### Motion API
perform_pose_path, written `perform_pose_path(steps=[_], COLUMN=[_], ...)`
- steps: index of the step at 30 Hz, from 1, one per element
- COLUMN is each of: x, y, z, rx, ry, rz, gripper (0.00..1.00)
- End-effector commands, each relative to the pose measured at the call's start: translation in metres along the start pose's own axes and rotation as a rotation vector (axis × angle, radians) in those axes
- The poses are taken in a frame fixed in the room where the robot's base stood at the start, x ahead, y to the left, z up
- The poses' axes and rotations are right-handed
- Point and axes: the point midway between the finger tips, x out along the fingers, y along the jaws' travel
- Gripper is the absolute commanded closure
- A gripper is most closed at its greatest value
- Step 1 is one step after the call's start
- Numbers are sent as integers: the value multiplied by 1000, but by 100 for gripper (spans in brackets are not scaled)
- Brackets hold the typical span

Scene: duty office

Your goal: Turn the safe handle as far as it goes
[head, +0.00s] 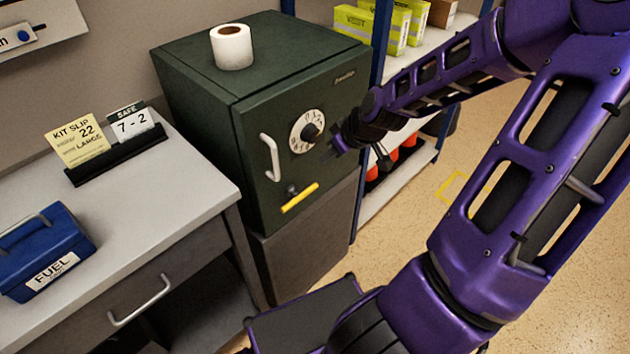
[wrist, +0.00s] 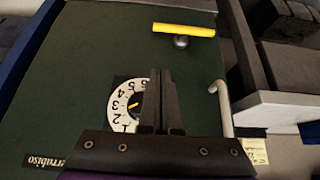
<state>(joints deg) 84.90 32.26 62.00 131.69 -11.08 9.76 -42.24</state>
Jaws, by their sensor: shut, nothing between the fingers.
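The dark green safe (head: 205,95) is closed and stands on a dark cabinet. Its turning handle is a yellow bar (head: 300,197) on a small dark pivot, low on the door. The bar lies slantwise, right end higher. In the wrist view the yellow bar (wrist: 184,30) lies nearly level near the top edge. A white numbered dial (head: 304,131) with a dark knob sits above it; the dial (wrist: 120,108) is partly hidden behind my fingers in the wrist view. My gripper (head: 332,152) is shut and empty beside the dial, apart from the yellow bar. Its fingertips (wrist: 161,72) point toward the door.
A white fixed pull handle (head: 270,157) stands left of the dial. A paper roll (head: 232,47) sits on the safe. The desk (head: 150,215) at left holds a blue FUEL box (head: 45,250) and a card stand reading SAFE 7-2 (head: 128,122). Shelves (head: 425,70) stand right.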

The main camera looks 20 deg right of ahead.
Motion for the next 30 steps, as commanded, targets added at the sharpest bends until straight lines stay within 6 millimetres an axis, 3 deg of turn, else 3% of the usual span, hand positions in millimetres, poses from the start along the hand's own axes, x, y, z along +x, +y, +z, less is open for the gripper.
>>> perform_pose_path(steps=[16,21,30], x=[94,109,115], y=[-1,-1,0], z=[2,22,29], rx=[-1,2,1], ry=[0,-1,0], rz=[-2,-1,0], gripper=[100,100,100])
